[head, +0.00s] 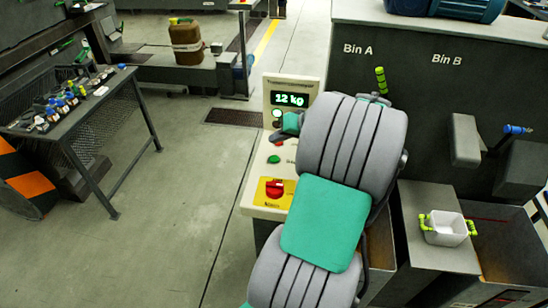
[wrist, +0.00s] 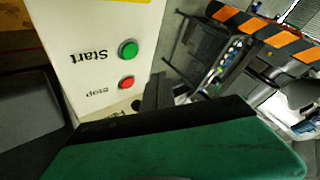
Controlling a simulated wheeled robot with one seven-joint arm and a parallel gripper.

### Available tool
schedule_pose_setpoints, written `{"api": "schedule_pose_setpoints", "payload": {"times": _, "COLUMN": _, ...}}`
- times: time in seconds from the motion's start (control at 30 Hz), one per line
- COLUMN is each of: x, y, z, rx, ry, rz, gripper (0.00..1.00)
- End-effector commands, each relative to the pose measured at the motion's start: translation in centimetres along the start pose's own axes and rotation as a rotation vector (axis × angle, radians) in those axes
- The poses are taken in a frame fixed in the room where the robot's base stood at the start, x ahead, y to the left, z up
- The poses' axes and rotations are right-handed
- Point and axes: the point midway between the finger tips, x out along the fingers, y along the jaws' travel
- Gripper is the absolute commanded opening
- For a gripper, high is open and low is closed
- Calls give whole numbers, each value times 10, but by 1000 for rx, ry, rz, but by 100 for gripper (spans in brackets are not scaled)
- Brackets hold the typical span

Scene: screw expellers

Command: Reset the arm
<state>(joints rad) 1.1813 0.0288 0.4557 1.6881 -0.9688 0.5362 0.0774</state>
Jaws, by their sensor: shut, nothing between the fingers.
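My arm, grey with a green link, fills the middle of the head view in front of the control panel (head: 254,185). My gripper (head: 280,137) is at the arm's far end, by the panel's buttons and mostly hidden. In the wrist view my gripper (wrist: 158,90) shows as dark fingers, shut and empty, beside the panel (wrist: 95,25). That panel appears upside down, with a green Start button (wrist: 128,49) and a red Stop button (wrist: 127,82). Whether the fingers touch the panel cannot be told.
The panel has a "12 kg" display (head: 289,99) and a red switch on yellow (head: 273,189). A small white container (head: 444,229) with yellow-green handles stands at right, below Bin A and Bin B labels. A workbench (head: 75,105) is at left. Floor between is clear.

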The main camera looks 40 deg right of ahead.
Motion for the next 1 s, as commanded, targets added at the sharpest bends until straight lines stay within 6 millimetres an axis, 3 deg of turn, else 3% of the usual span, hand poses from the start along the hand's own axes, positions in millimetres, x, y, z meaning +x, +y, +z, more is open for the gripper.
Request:
{"api": "schedule_pose_setpoints", "payload": {"times": 0.43, "x": 1, "y": -3, "z": 0, "rx": -4, "ry": -4, "rz": 2, "gripper": 0}}
{"api": "schedule_pose_setpoints", "payload": {"times": 0.57, "x": 15, "y": -44, "z": 11, "rx": -72, "ry": -67, "rz": 30, "gripper": 0}}
{"api": "schedule_pose_setpoints", "payload": {"times": 0.67, "x": 29, "y": -106, "z": 40, "rx": -184, "ry": -163, "rz": 84, "gripper": 0}}
{"api": "schedule_pose_setpoints", "payload": {"times": 0.7, "x": 30, "y": -132, "z": 58, "rx": -234, "ry": -201, "rz": 111, "gripper": 0}}
{"api": "schedule_pose_setpoints", "payload": {"times": 0.8, "x": 25, "y": -185, "z": 108, "rx": -356, "ry": -277, "rz": 175, "gripper": 0}}
{"api": "schedule_pose_setpoints", "payload": {"times": 0.9, "x": 8, "y": -218, "z": 159, "rx": -463, "ry": -328, "rz": 228, "gripper": 0}}
{"api": "schedule_pose_setpoints", "payload": {"times": 1.0, "x": -10, "y": -231, "z": 199, "rx": -539, "ry": -354, "rz": 263, "gripper": 0}}
